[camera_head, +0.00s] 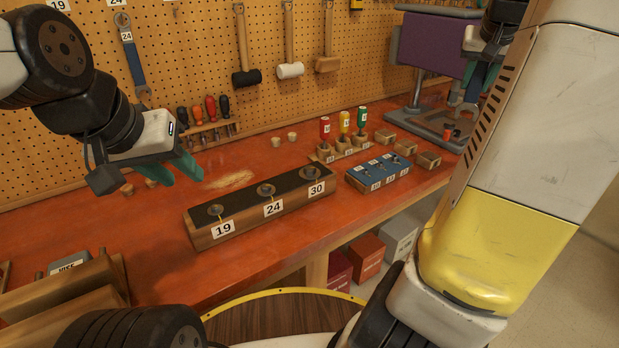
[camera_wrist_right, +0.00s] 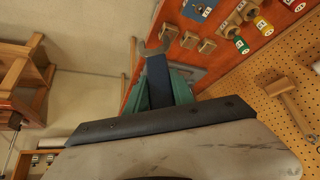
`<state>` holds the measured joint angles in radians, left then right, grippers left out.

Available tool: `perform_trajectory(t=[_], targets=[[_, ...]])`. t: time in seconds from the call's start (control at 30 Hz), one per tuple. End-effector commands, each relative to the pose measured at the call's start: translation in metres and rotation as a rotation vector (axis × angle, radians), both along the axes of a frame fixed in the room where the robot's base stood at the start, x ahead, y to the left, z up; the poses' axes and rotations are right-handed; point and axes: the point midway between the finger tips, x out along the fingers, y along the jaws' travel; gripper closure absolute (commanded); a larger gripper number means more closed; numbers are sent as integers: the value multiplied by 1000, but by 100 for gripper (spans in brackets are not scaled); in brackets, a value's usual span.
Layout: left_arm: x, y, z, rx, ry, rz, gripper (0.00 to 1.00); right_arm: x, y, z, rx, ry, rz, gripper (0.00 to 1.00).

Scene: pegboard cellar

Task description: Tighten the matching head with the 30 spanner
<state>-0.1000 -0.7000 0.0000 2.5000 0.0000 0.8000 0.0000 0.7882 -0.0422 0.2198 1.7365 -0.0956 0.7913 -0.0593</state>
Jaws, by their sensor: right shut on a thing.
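A wooden block with a black top (camera_head: 262,205) lies on the red bench. It carries three bolt heads: the 19 head (camera_head: 216,210), the 24 head (camera_head: 266,190) and the 30 head (camera_head: 316,171). My right gripper (camera_wrist_right: 161,92) is shut on a blue-handled spanner (camera_wrist_right: 157,75), its grey open jaw pointing away from the fingers. No number on it is readable. In the head view my right gripper (camera_head: 487,80) is far right, well away from the block and partly hidden by my arm. My left gripper (camera_head: 184,175) hangs empty left of the block, fingertips apart.
A 24 spanner (camera_head: 131,55) hangs on the pegboard beside mallets (camera_head: 246,65). Screwdrivers (camera_head: 210,108) stand in a rack. Coloured bottles (camera_head: 344,125), a blue numbered block (camera_head: 379,172) and small wooden blocks (camera_head: 405,147) are right of the bolt block. Bench in front is clear.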

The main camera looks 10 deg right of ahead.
Motion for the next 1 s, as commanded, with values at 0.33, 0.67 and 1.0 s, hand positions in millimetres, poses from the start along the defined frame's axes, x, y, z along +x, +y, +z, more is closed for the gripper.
perform_trajectory(t=[0.33, 0.67, 1.0], targets=[[0, 0, 0, 0, 0, 0, 64, 1, 3, -3, 4, 8, 17, 100], [0, 0, 0, 0, 0, 0, 64, 16, 82, -89, 94, 316, 482, 100], [0, 0, 0, 0, 0, 0, 64, 15, 176, -155, -182, 1134, 1209, 100]])
